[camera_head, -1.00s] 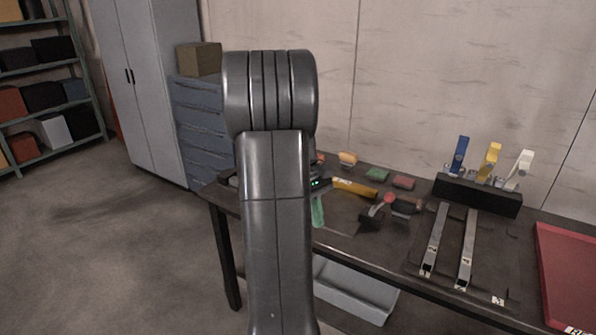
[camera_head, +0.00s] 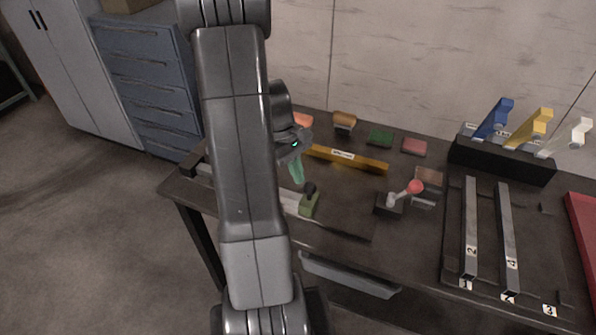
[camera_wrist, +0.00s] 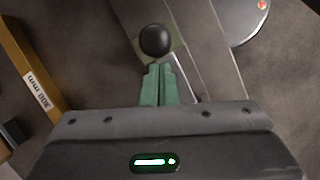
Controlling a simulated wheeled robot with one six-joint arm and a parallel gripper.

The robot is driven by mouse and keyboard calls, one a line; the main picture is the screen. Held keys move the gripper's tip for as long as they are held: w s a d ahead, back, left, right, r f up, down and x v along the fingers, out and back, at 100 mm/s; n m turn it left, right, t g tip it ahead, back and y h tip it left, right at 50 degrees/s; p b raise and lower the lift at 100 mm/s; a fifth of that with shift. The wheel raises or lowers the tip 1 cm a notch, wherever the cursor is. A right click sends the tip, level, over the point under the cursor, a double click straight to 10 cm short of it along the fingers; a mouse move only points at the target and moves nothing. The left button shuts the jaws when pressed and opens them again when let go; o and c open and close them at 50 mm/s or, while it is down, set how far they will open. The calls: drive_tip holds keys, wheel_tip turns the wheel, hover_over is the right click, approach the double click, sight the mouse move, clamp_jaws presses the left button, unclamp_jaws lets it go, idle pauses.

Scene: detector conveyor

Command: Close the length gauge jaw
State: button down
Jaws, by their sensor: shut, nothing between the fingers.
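The length gauge jaw is a green block with a black round knob (camera_head: 309,188) on top, sitting on a pale rail (camera_head: 291,202) at the left part of the workbench. In the wrist view the black knob (camera_wrist: 156,40) is just beyond my fingertips, with the green block partly hidden beneath it. My gripper (camera_head: 297,180) has green fingers that are shut and empty. In the wrist view its fingertips (camera_wrist: 158,68) look close to the knob; I cannot tell if they touch. The rail's left part is hidden behind my arm.
A yellow bar (camera_head: 362,163) labelled 300 mm lies behind the gauge. A red-knobbed lever (camera_head: 414,187) stands to the right. Two numbered metal bars (camera_head: 470,230) lie farther right, before a black block (camera_head: 500,160) with blue, yellow and white levers. A red tray (camera_head: 584,235) is at the right edge.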

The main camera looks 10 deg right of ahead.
drive_tip(key=shift+s+d, duration=0.1)
drive_tip(key=shift+d, duration=0.05)
drive_tip(key=s+d, duration=0.6)
drive_tip(key=d, duration=0.2)
drive_tip(key=shift+d+b, duration=0.3)
drive_tip(key=shift+w, duration=0.1)
drive_tip(key=w+a+r, duration=0.4)
drive_tip(key=w+r, duration=0.2)
drive_tip(key=r, duration=0.3)
drive_tip(key=shift+w+a, duration=0.2)
drive_tip(key=shift+w, duration=0.1)
